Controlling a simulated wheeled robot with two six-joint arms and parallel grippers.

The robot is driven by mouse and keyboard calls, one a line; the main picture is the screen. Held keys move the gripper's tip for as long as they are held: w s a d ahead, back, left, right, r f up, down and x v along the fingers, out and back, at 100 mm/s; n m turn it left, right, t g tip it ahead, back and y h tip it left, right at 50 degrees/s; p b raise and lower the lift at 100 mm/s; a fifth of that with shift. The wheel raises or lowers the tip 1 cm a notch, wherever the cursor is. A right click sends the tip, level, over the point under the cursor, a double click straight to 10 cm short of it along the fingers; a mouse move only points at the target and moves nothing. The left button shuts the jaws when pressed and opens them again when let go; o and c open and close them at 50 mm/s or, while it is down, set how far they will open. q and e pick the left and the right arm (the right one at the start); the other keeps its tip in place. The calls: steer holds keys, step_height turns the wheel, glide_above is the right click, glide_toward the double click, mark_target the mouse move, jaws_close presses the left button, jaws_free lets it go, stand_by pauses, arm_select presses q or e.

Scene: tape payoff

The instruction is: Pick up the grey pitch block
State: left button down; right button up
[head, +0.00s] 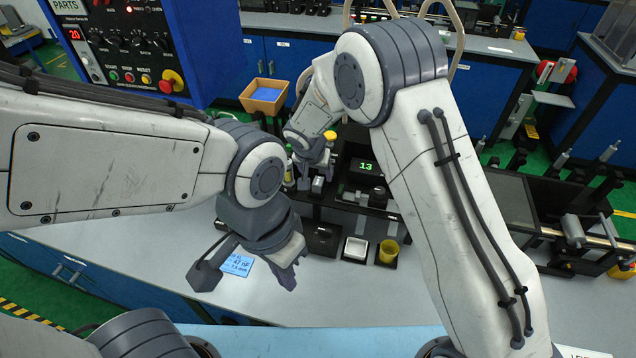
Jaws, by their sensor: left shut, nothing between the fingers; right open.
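A small grey block-like piece (317,185) shows at the black fixture near the middle of the view. It is small and partly crowded by the gripper, so I cannot tell for sure that it is the grey pitch block. My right gripper (318,170) reaches down over this spot and is open; I cannot tell whether its fingers stand around the piece. My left gripper (294,270) is lower and nearer, shut and empty above the light worktop. My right arm hides part of the fixture.
A blue card (237,264) lies left of my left gripper. A black unit with a green "13" display (365,167) stands behind. The front worktop is mostly clear.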

mark_target(317, 182)
steer(key=shift+w+f+p, duration=0.15)
steer(key=shift+f+p, duration=0.4)
steer(key=p+x, duration=0.1)
steer(key=x, duration=0.2)
steer(key=shift+f+p, duration=0.1)
steer(key=shift+p, duration=0.3)
steer(key=shift+w+f, duration=0.2)
steer(key=shift+f, duration=0.35)
steer(key=shift+r, duration=0.1)
jaws_close()
